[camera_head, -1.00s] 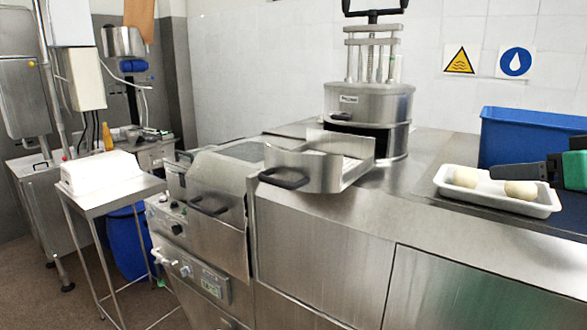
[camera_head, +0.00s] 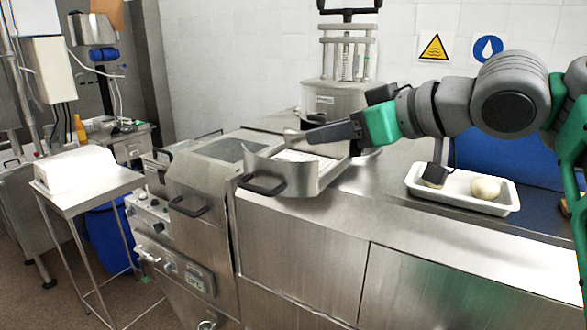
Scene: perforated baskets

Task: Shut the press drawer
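The press (camera_head: 338,98) is a steel machine with upright posts and a black top handle, standing on the counter at the back. Its drawer (camera_head: 305,180) is pulled out toward the front left, with a curved steel front, a perforated light insert and a black handle (camera_head: 263,187). My gripper (camera_head: 297,139) is dark and points left, reaching across in front of the press. It appears over the drawer's back edge. Whether it touches the drawer is unclear, and its finger gap cannot be made out. My arm hides part of the press's lower body.
A steel machine (camera_head: 200,195) adjoins the drawer on the left. Bare counter (camera_head: 375,195) lies between drawer and tray.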

